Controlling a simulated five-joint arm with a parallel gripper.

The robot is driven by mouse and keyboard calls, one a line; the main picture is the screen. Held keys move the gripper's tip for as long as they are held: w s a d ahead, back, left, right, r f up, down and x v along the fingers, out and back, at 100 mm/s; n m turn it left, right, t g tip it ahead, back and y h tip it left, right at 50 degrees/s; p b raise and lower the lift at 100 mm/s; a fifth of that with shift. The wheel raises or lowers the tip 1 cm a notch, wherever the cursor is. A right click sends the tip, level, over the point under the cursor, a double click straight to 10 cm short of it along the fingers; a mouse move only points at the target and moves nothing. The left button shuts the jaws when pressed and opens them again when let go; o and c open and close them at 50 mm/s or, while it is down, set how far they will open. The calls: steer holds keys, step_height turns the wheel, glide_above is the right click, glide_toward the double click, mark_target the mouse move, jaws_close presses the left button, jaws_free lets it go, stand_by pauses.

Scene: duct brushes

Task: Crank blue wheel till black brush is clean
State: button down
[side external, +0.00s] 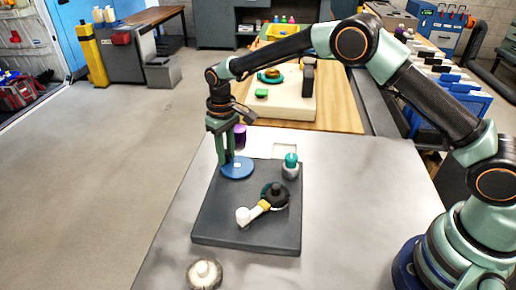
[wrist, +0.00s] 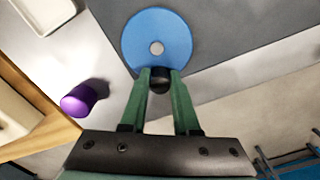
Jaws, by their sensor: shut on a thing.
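The blue wheel (side external: 239,168) lies flat at the back left corner of a dark grey board (side external: 225,215). In the wrist view the blue wheel (wrist: 180,35) shows a pale hub and a black knob (wrist: 160,84) near its rim. My gripper (side external: 228,160) reaches down to the wheel's left side. In the wrist view my gripper (wrist: 160,76) is shut on the black knob, one green finger on each side. A dark round piece (side external: 277,195), which looks like the black brush, sits on the board with a yellow-and-white part beside it. I cannot tell how clean it is.
A grey jar with a teal top (side external: 290,166) stands at the board's back right. A purple cylinder (side external: 240,135) stands behind the wheel, and it also shows in the wrist view (wrist: 84,98). A pale round knobbed piece (side external: 204,273) lies in front. The table right of the board is clear.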

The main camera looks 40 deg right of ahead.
mark_target(228, 172)
steer(key=shift+s+a+f, duration=0.15)
steer(key=shift+s+a, duration=0.3)
steer(key=shift+s, duration=0.1)
steer(key=shift+s+a, duration=0.35)
steer(key=shift+s, duration=0.15)
steer(key=shift+s, duration=0.6)
